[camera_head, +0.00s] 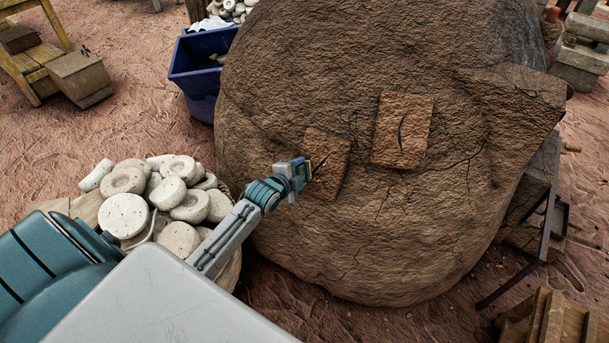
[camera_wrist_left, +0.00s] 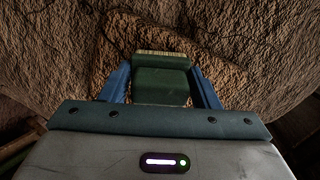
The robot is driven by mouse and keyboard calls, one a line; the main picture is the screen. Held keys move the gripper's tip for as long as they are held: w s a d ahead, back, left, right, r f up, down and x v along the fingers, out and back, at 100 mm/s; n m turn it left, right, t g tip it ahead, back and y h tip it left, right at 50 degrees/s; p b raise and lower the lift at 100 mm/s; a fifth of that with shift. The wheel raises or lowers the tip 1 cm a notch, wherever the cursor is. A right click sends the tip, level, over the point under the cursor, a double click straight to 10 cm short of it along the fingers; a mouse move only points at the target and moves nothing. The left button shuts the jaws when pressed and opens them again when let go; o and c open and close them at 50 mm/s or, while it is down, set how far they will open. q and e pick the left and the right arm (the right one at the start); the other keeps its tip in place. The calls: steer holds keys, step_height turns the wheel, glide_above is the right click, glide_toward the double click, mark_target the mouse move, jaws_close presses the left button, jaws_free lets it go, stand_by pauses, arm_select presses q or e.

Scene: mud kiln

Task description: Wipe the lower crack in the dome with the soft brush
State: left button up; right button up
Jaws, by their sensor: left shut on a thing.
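The brown mud dome (camera_head: 330,240) fills the middle of the head view. It bears two lighter, raised patches, each with a dark crack. The lower crack (camera_head: 320,165) is on the left patch (camera_head: 335,160); the other crack (camera_head: 402,132) is higher and to the right. My left gripper (camera_head: 304,171) is at the left edge of the lower patch, close beside its crack. In the left wrist view its blue fingers are shut on a dark green brush (camera_wrist_left: 160,90), with pale bristles towards the dome. Whether the bristles touch the dome, I cannot tell. My right gripper is not in view.
A pile of pale round stones (camera_head: 170,200) lies left of the dome, under my left arm. A blue bin (camera_head: 195,75) stands behind at the left, near a wooden stool (camera_head: 40,65). A dark metal stand (camera_head: 545,210) is at the right. Sandy ground lies around.

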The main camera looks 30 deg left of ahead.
arm_select(q)
steer(key=shift+w+r+p, duration=0.25)
steer(key=shift+r+p, duration=0.4)
steer(key=shift+r, duration=0.05)
steer(key=shift+d+f+p, duration=0.1)
steer(key=shift+d+p, duration=0.45)
steer(key=shift+d, duration=1.35)
steer(key=shift+w+d+p, duration=0.1)
steer(key=shift+d+p, duration=0.6)
steer(key=shift+d, duration=1.2)
steer(key=shift+w+r+p, duration=0.3)
steer(key=shift+r+p, duration=0.3)
steer(key=shift+r, duration=0.15)
steer(key=shift+a+f+p, duration=0.1)
steer(key=shift+a+p, duration=0.25)
steer(key=shift+a, duration=1.6)
steer(key=shift+s+a, duration=0.1)
steer(key=shift+a, duration=1.8)
